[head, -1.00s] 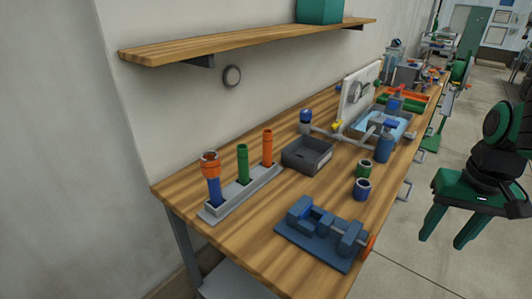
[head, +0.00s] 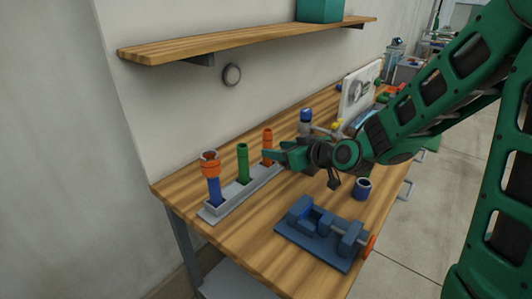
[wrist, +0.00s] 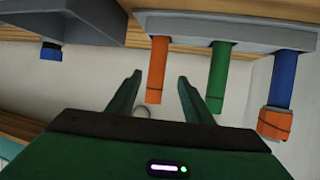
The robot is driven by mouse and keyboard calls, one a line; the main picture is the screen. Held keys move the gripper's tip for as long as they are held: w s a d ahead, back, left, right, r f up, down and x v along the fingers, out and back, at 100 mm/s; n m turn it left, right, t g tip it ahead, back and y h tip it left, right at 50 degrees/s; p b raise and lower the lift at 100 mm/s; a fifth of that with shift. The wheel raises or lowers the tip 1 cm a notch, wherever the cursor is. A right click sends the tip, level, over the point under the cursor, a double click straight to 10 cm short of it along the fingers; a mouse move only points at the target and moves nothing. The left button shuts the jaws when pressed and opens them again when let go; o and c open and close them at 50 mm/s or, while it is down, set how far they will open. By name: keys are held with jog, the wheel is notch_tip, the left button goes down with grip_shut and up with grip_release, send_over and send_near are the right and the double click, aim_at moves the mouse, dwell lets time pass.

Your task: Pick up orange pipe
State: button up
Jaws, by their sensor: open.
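The orange pipe (head: 267,134) stands upright in the right-hand place of a grey rack (head: 229,203) on the wooden bench. My gripper (head: 268,153) is open at the pipe, and its fingers hide part of the lower pipe in the head view. In the wrist view the scene appears upside down. There the orange pipe (wrist: 157,72) lies between the two spread fingers of my gripper (wrist: 160,80), with visible gaps on both sides. Whether the fingers reach fully around it, I cannot tell.
A green pipe (head: 242,163) stands close beside it in the rack, then a blue pipe (head: 214,191) with an orange collar. A blue vise (head: 322,235) sits at the front. A blue ring (head: 362,188) stands behind it. A wooden shelf (head: 250,40) hangs above.

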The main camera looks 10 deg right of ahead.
jog(key=x, duration=0.5)
jog(key=shift+d+f+x, duration=0.15)
jog(key=shift+x, duration=1.3)
jog(key=shift+d+f+x, duration=0.15)
jog(key=shift+x, duration=1.3)
jog(key=c, duration=1.1)
